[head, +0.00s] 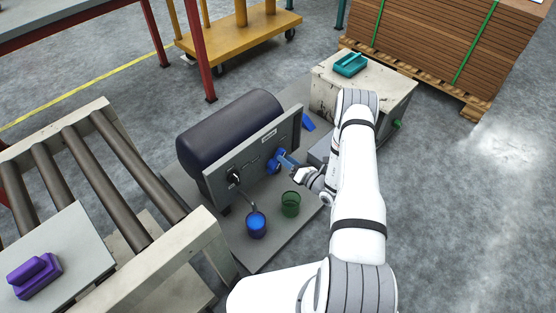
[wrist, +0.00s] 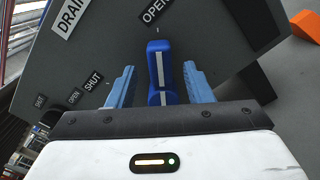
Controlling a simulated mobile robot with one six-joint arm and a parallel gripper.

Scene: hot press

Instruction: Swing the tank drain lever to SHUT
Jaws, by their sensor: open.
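The drain lever is blue with a white stripe, on the grey front panel of the tank. In the wrist view the lever (wrist: 160,62) points up toward the OPEN label (wrist: 156,11); a SHUT label (wrist: 93,80) is to its left and a DRAIN label (wrist: 70,17) is above left. My gripper (wrist: 159,80) is open, with one light blue finger on each side of the lever. The gap looks wider on the left; contact on the right is unclear. In the head view my gripper (head: 287,161) is at the panel's right part, mostly hiding the lever.
A dark tank (head: 228,130) lies behind the panel (head: 240,163). A black knob (head: 234,177) is on the panel's left. A roller conveyor (head: 125,160) is at left, a worn box (head: 385,90) behind my arm.

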